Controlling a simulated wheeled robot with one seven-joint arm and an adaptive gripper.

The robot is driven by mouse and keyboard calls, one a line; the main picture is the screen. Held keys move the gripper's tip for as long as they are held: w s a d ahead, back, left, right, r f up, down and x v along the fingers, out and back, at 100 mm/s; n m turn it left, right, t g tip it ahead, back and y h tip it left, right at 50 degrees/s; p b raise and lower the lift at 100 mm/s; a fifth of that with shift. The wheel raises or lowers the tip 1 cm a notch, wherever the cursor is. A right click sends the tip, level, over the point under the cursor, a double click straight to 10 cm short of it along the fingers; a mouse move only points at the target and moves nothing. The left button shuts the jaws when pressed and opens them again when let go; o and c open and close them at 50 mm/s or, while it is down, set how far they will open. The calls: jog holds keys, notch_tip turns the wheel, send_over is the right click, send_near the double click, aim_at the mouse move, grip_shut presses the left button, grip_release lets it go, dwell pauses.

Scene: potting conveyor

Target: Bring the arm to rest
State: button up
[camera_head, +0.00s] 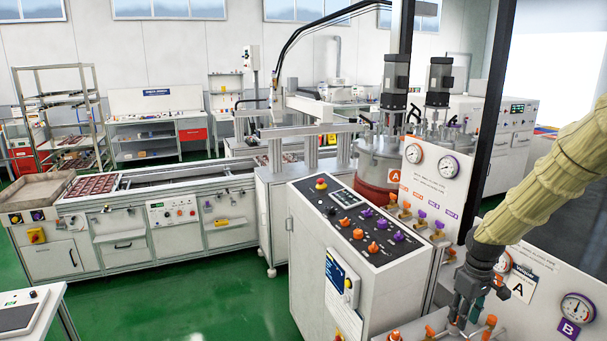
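My arm, in a cream fabric sleeve, comes in from the right edge and slants down to the left. My gripper (462,318) hangs from it at the lower right, pointing down, in front of the white panel with gauges. It is close to orange valve handles (490,322) near the bottom edge. The fingers are dark and small against the busy background. I cannot tell how far apart they are, or whether they touch a handle.
A control cabinet (330,262) with orange and purple knobs stands left of my gripper. A black post (489,130) rises behind it. A gauge (577,308) marked B is at right. The conveyor bench (150,255) runs left. Green floor (200,300) is open in front.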

jog(key=s+a+f+m, duration=0.1)
jog(key=s+a+f, duration=0.55)
jog(key=f, duration=0.45)
jog(key=s+a+f+m, duration=0.1)
jog(key=s+a+f, duration=0.6)
jog(key=f, duration=0.4)
jog(key=s+a+f+m, duration=0.1)
jog(key=s+a+f, duration=0.15)
jog(key=s, duration=0.55)
jog(key=s+a+f+m, duration=0.1)
jog(key=s+f, duration=0.2)
jog(key=s, duration=0.6)
jog(key=s+a+f+m, duration=0.1)
jog(key=s+a+f, duration=0.15)
jog(key=s, duration=0.55)
notch_tip(320, 180, down, 12)
jog(key=b, duration=1.1)
jog(key=shift+s+r+b, duration=0.2)
jog(key=shift+r+b, duration=0.05)
jog(key=shift+b, duration=0.05)
jog(key=shift+d, duration=0.15)
